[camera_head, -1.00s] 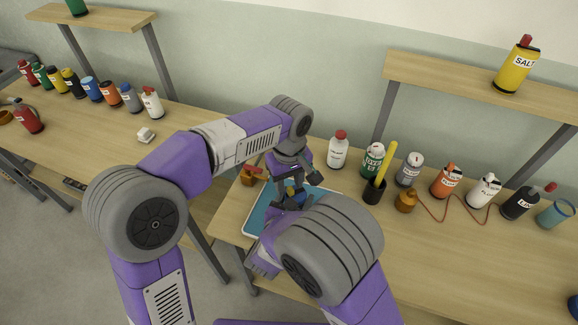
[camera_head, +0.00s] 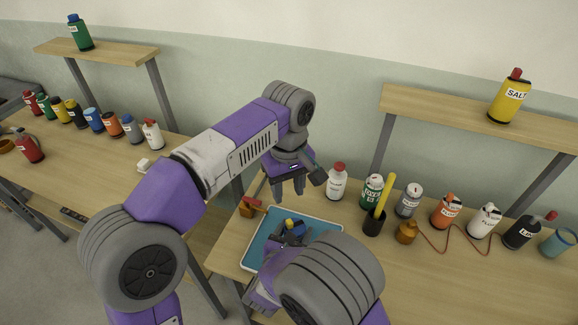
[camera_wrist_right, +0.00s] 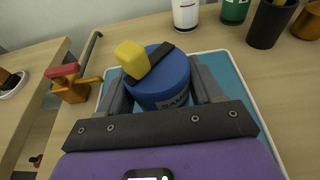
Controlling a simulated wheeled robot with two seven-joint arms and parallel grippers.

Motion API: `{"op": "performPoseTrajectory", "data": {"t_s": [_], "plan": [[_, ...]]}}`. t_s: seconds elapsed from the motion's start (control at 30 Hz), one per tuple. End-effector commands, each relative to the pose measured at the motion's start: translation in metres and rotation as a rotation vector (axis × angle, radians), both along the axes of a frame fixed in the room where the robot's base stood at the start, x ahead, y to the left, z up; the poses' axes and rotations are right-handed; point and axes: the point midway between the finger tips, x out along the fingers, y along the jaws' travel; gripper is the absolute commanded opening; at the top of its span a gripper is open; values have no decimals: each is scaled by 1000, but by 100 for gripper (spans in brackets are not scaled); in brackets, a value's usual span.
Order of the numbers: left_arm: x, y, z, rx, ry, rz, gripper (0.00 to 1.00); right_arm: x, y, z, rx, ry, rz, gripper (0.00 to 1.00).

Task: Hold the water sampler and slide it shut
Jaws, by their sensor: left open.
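The water sampler (camera_wrist_right: 163,88) is a blue cylinder, its label partly hidden, with a black strip and a yellow block (camera_wrist_right: 131,59) on top. In the head view the sampler (camera_head: 295,228) shows small over the blue tray (camera_head: 262,249), partly behind my right arm. In the right wrist view my right gripper (camera_wrist_right: 158,76) has one finger on each side of the blue body, closed against it. My left gripper (camera_head: 287,187) is open and empty, above and behind the sampler, fingers pointing down. I cannot tell how far the sampler is slid shut.
A white bottle (camera_head: 336,182), a green can (camera_head: 371,188) and a black cup with a yellow stick (camera_head: 374,222) stand to the right. A shelf (camera_head: 450,110) rises behind.

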Motion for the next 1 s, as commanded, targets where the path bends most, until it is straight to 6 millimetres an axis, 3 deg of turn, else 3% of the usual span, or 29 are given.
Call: {"op": "performPoseTrajectory", "data": {"t_s": [0.03, 0.2, 0.57, 1.0], "plan": [[0, 0, 0, 0, 0, 0, 43, 0, 0, 0, 0, 0, 0, 71], [0, 0, 0, 0, 0, 0, 43, 0, 0, 0, 0, 0, 0, 95], [0, 0, 0, 0, 0, 0, 43, -5, 2, 2, 1, 0, 2, 95], [0, 0, 0, 0, 0, 0, 43, -82, 28, 27, 2, -2, 4, 95]]}}
